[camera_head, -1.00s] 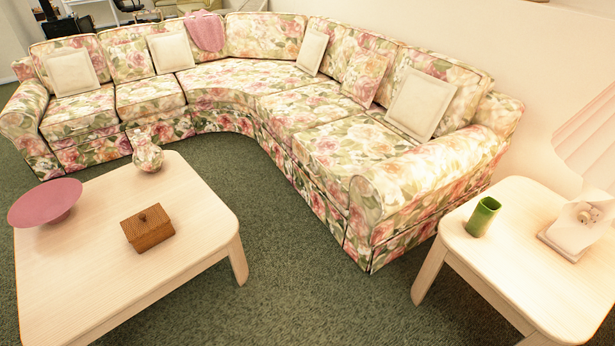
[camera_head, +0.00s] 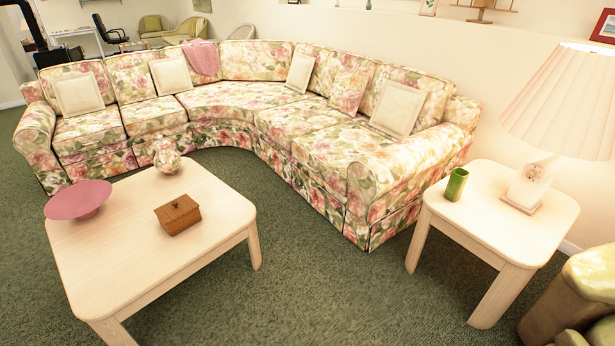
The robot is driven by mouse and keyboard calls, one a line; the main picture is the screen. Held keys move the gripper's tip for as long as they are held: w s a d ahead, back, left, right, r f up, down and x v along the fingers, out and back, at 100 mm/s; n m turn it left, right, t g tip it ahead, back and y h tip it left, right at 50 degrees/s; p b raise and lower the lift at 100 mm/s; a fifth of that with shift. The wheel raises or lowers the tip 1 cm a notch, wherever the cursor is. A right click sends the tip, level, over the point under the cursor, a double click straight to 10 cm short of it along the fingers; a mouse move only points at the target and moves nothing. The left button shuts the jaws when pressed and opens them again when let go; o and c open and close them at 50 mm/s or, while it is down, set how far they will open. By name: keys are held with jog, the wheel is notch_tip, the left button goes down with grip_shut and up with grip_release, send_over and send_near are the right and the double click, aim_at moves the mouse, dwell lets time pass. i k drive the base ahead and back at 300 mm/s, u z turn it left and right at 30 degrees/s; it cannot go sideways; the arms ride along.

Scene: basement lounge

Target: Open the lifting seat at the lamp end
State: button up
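A floral sectional sofa (camera_head: 290,125) curves along the back wall in the head view. Its seat cushion at the lamp end (camera_head: 337,150) lies flat, next to the right armrest (camera_head: 415,160). A white pillow (camera_head: 398,108) leans on the backrest there, and a floral pillow (camera_head: 349,90) leans to its left. The lamp (camera_head: 565,100), with a pleated shade, stands on a pale side table (camera_head: 500,228) just right of that armrest. No gripper or arm shows in this view.
A pale coffee table (camera_head: 130,250) stands front left, bearing a pink bowl (camera_head: 78,199), a wooden box (camera_head: 178,214) and a floral vase (camera_head: 167,157). A green cup (camera_head: 456,184) is on the side table. Stone-like blocks (camera_head: 575,300) are at lower right. Green carpet (camera_head: 320,280) is clear between the tables.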

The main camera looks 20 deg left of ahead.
aim_at(328, 152)
jog(key=u, duration=0.4)
jog(key=i, duration=0.5)
jog(key=u, duration=0.9)
jog(key=i, duration=2.3)
jog(key=z, duration=0.85)
jog(key=i, duration=0.9)
jog(key=z, duration=0.1)
